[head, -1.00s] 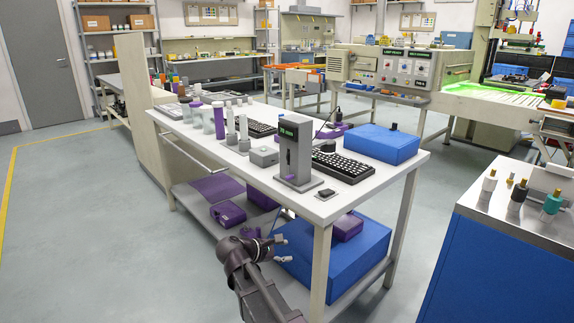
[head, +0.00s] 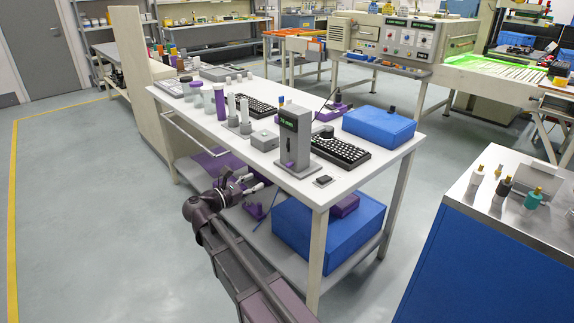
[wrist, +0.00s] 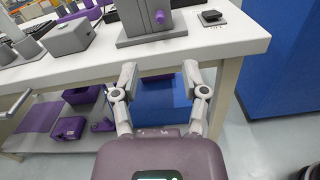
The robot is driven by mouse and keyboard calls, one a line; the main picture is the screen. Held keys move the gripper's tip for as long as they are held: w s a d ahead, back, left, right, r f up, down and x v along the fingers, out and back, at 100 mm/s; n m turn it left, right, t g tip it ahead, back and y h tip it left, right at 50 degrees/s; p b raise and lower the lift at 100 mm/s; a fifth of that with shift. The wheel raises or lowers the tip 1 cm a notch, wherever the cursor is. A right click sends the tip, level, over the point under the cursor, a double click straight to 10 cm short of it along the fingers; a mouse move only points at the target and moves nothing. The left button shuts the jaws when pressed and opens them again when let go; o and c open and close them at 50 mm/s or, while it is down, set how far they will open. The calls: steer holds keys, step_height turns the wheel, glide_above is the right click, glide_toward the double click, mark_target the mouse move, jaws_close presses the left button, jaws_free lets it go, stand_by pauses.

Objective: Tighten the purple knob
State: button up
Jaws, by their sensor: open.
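A grey upright device (head: 294,138) with a green-lit display stands on a flat base near the front edge of the white table (head: 222,132). A small purple knob (head: 290,165) is on its lower part. In the wrist view the purple knob (wrist: 160,18) sticks out above the device's base (wrist: 152,38), near the top of the picture. My gripper (head: 252,182) is in front of the table's front edge, apart from the knob. In the wrist view my gripper (wrist: 160,74) has its two fingers spread wide with nothing between them.
A small black pad (head: 323,181) lies right of the device, and a black keyboard (head: 340,151) behind it. A grey block (head: 264,141) stands to the left. Below, a blue box (head: 325,235) sits on the lower shelf. A blue cabinet (head: 455,250) stands at right.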

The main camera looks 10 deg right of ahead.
mark_target(286, 166)
steer(key=shift+w+d, duration=0.1)
steer(key=shift+d, duration=0.05)
steer(key=shift+x, duration=6.75)
jaws_close()
